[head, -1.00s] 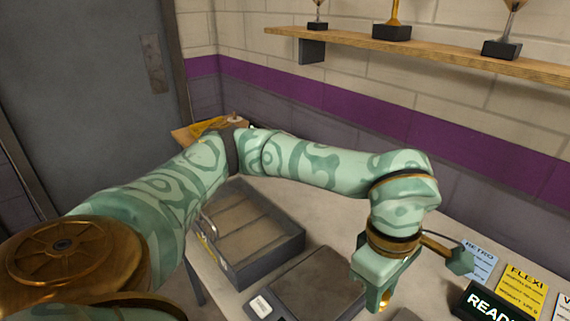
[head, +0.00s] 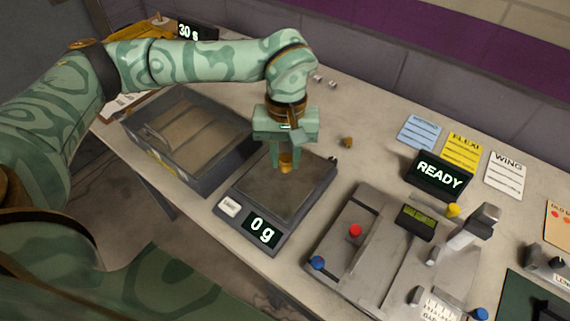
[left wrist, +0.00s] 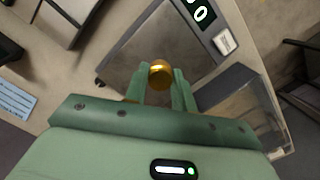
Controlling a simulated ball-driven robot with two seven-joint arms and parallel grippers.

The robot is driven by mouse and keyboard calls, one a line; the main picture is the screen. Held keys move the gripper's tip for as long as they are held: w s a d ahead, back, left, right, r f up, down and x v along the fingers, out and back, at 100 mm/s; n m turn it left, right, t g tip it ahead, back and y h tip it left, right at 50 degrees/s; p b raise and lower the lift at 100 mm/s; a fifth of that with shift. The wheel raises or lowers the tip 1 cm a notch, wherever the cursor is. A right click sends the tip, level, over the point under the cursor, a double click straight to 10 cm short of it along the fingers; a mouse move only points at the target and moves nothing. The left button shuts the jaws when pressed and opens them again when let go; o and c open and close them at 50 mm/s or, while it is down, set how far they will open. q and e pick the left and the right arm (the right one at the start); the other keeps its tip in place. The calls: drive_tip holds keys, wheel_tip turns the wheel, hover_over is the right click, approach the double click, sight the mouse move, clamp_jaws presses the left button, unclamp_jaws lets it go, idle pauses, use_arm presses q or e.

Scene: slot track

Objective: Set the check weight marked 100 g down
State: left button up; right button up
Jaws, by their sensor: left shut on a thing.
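A small brass check weight (head: 286,164) is between the fingers of my left gripper (head: 285,157), which is shut on it. The weight's rounded brass top also shows in the left wrist view (left wrist: 160,73). Its marking cannot be read. The gripper points down over the dark plate of the scale (head: 262,199), and the scale's display (head: 262,231) reads 0 g. Whether the weight's underside is just clear of the plate is hard to tell. My right gripper is not in view.
Another small brass piece (head: 347,142) stands on the table behind the scale.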

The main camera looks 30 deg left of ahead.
sight(285, 175)
use_arm(q)
drive_tip(key=w+f, duration=0.1)
drive_tip(key=w+a+f, duration=0.1)
drive_tip(key=f, duration=0.1)
drive_tip(key=shift+w+a+f+b, duration=0.2)
drive_tip(key=shift+w+f+b, duration=0.05)
drive_tip(key=shift+b, duration=0.1)
drive_tip(key=shift+w+a+f+b, duration=0.1)
drive_tip(key=shift+f+b, duration=0.15)
drive_tip(key=shift+f, duration=0.65)
drive_tip(key=shift+w+a+f+b, duration=0.1)
drive_tip(key=shift+f+b, duration=0.1)
drive_tip(key=shift+f, duration=0.65)
drive_tip(key=shift+d+f, duration=0.1)
drive_tip(key=o, duration=1)
drive_tip(key=r+p, duration=0.1)
drive_tip(key=r, duration=0.7)
drive_tip(key=w+r+p, duration=0.1)
drive_tip(key=r, duration=0.3)
drive_tip(key=shift+w+a+r+p, duration=0.1)
drive_tip(key=shift+a+p, duration=0.2)
drive_tip(key=shift+a, duration=0.05)
